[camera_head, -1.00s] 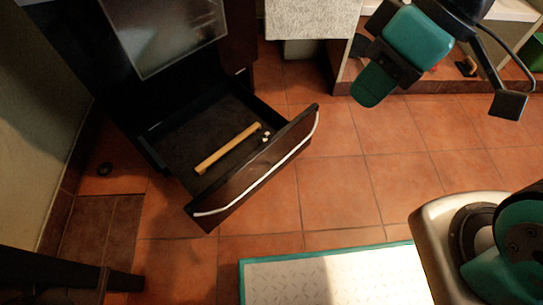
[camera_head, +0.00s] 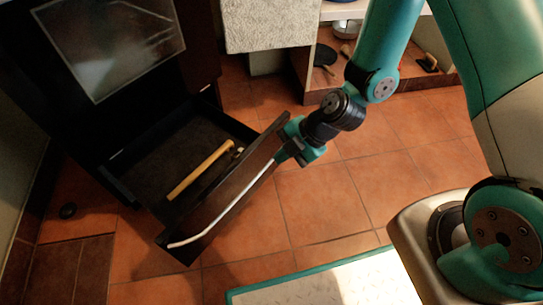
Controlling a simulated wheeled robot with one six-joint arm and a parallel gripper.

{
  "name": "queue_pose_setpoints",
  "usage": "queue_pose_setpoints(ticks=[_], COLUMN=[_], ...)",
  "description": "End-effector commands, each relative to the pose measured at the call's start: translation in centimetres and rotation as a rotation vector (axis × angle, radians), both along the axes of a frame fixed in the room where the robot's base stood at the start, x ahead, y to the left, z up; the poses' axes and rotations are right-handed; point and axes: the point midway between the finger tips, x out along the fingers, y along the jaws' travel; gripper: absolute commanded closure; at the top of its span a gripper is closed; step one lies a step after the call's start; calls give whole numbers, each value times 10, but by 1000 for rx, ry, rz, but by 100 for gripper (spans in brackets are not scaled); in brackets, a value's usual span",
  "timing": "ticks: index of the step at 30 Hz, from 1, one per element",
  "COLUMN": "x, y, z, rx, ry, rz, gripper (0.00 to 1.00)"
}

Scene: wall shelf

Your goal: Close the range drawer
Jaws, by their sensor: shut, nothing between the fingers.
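The range drawer (camera_head: 212,205) is pulled out from the lower part of the dark range (camera_head: 120,50). A wooden rolling-pin-like stick (camera_head: 200,171) lies inside the drawer. My gripper (camera_head: 283,150) is at the far right end of the drawer front, by the end of the handle. It is shut with nothing in it. Its tips are partly hidden, and I cannot tell whether they touch the front.
Tiled floor (camera_head: 330,205) lies open in front of the drawer. A pale mat with a teal edge (camera_head: 300,288) lies on the floor at the bottom. A low shelf (camera_head: 445,82) with pans stands at the back right.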

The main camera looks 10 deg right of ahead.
Motion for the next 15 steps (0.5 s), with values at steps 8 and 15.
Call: queue_pose_setpoints(ticks=[8, 15], x=[6, 26], y=[35, 62], z=[-53, -69], rx=[0, 2], ry=[1, -5], rz=[6, 3], gripper=[100, 100])
